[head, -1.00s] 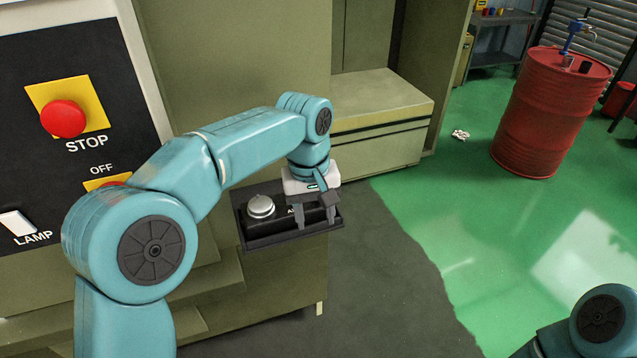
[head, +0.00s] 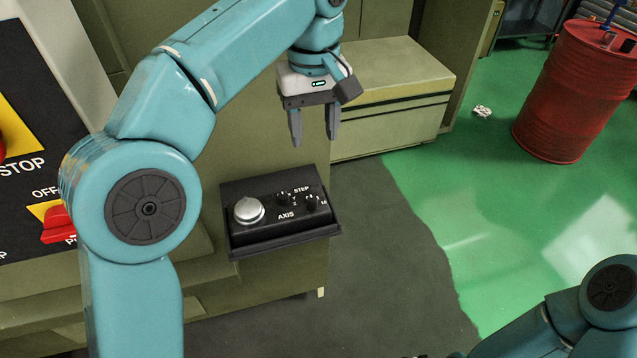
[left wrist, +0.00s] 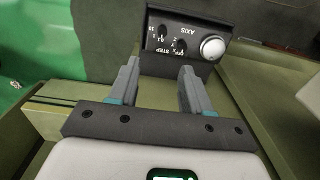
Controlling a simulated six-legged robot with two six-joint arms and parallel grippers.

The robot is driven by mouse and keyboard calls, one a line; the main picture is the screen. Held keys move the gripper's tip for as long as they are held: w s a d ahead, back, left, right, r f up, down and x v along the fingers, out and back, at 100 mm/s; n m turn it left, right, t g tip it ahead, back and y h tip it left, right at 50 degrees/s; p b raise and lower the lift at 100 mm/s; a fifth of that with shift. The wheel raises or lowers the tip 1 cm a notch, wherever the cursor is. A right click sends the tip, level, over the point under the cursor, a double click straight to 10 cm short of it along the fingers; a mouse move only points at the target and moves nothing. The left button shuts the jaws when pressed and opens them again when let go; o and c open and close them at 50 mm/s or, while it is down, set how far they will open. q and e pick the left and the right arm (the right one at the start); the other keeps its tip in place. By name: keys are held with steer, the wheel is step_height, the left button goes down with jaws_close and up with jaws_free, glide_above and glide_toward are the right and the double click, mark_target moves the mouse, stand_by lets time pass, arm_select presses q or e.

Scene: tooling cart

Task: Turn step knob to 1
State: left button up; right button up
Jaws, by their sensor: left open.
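The black control box (head: 262,241) sits on the cabinet front, below my left gripper in the head view. Of its two small black knobs, the right one, near the STEP label, appears to be the step knob (head: 312,202); the other is the axis knob (head: 284,198). The step knob also shows in the left wrist view (left wrist: 161,37), upside down. Its pointer is too small to read. My left gripper (head: 314,142) is open and empty, above and apart from the box. Its fingers also show in the left wrist view (left wrist: 156,72). My right gripper is out of view.
A silver dial (head: 249,210) is at the box's left end. A drawer cabinet (head: 395,110) stands behind the gripper, and a red drum (head: 565,95) stands at the right. Green floor between is mostly clear.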

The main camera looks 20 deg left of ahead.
arm_select(q)
step_height(320, 180, down, 3)
steer(key=a, duration=0.1)
steer(key=b, duration=0.2)
glide_toward(312, 199)
steer(key=shift+s+f, duration=0.1)
steer(key=shift+s, duration=0.2)
steer(key=f, duration=0.7)
steer(key=shift+w+a, duration=0.15)
steer(key=shift+w, duration=0.1)
steer(key=shift+s+d+f, duration=0.1)
steer(key=shift+d+f, duration=0.15)
steer(key=shift+f, duration=0.2)
steer(key=shift+w+a+f, duration=0.2)
steer(key=shift+w+f, duration=0.05)
steer(key=shift+f, duration=0.05)
steer(key=shift+s+d+r, duration=0.1)
steer(key=shift+s+r, duration=0.05)
steer(key=shift+s, duration=0.05)
steer(key=c, duration=0.7)
jaws_close()
steer(key=shift+w, duration=0.1)
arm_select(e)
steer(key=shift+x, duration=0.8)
